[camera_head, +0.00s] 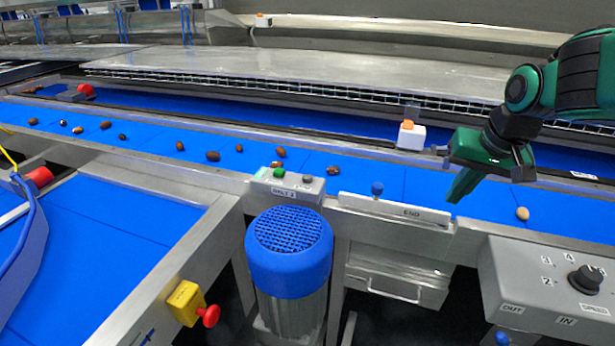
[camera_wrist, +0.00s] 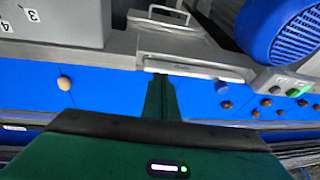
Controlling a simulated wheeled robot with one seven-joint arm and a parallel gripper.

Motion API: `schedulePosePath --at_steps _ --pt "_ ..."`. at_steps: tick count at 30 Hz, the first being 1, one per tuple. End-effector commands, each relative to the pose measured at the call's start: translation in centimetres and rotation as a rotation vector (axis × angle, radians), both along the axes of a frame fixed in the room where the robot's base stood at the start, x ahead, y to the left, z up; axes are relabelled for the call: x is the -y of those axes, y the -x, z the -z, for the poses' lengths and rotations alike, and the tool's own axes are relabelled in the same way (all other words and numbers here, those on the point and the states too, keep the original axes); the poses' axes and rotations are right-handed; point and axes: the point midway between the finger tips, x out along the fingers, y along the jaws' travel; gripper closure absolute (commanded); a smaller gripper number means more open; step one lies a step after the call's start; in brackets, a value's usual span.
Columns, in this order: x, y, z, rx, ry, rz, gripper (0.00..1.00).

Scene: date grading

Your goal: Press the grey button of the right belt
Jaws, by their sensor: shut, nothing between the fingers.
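The button box (camera_head: 288,188) sits on the steel edge of the blue belt (camera_head: 345,172), behind a blue motor. It has a green button (camera_head: 279,173) on the left and a smaller grey button (camera_head: 307,179) on the right. In the wrist view the box (camera_wrist: 268,76) is at the right, with its green button (camera_wrist: 293,92) showing. My gripper (camera_head: 456,197) is shut and empty above the belt, well to the right of the box and apart from it. In the wrist view its fingers (camera_wrist: 161,84) point toward the END plate.
The blue motor (camera_head: 289,255) stands in front of the box. A blue knob (camera_head: 377,188) rises by the END plate (camera_head: 405,212). A grey dial panel (camera_head: 555,285) is at the lower right. Several brown dates and one pale date (camera_head: 522,213) lie on the belt.

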Motion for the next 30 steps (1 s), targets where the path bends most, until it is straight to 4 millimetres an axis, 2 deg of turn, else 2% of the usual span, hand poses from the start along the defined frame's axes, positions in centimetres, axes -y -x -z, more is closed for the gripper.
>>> schedulePosePath --at_steps 1,3,7,12,16,18,21,24,30 --pt "-2.2 -2.2 -0.6 0.034 -0.017 -0.038 1.00" --pt "-5.4 -4.8 -1.5 0.084 -0.048 -0.083 1.00" --pt "-11.9 -8.8 -3.3 0.166 -0.124 -0.164 1.00" --pt "-20.4 -12.0 -5.4 0.244 -0.238 -0.258 1.00" --pt "-25.3 -13.1 -6.8 0.280 -0.316 -0.308 1.00" --pt "-27.1 -13.4 -7.3 0.291 -0.345 -0.326 1.00" --pt "-28.7 -13.5 -7.8 0.301 -0.372 -0.340 1.00" --pt "-29.3 -13.6 -7.9 0.303 -0.382 -0.346 1.00" --pt "-29.3 -13.6 -8.0 0.304 -0.382 -0.345 1.00"
